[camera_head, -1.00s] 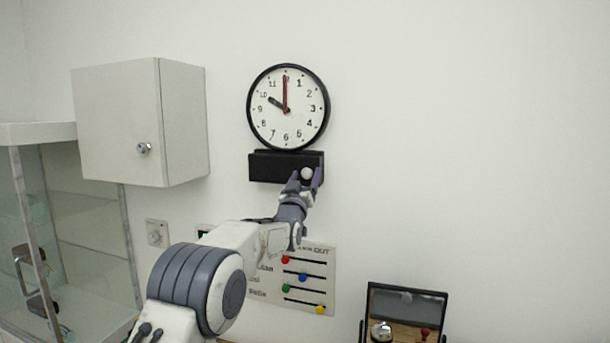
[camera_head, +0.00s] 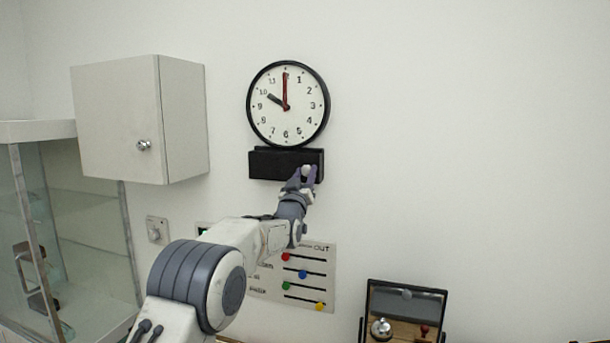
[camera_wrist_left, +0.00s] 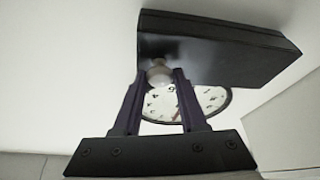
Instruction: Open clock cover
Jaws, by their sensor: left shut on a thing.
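A round wall clock (camera_head: 287,120) with a black rim, white face and red hand hangs on the wall. Just below it is a black box-like cover (camera_head: 272,164) with a pale round knob (camera_head: 307,171) near its right end. My left gripper (camera_head: 304,175) is at the knob and shut on it. The left wrist view shows the knob (camera_wrist_left: 159,74) between the two fingers (camera_wrist_left: 157,88), the black cover (camera_wrist_left: 215,52) above and part of the clock face (camera_wrist_left: 205,98) behind. My right gripper is in neither view.
A white wall cabinet (camera_head: 118,125) hangs to the left, above a glass case (camera_head: 85,235). A panel with coloured sliders (camera_head: 305,275) is on the wall below.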

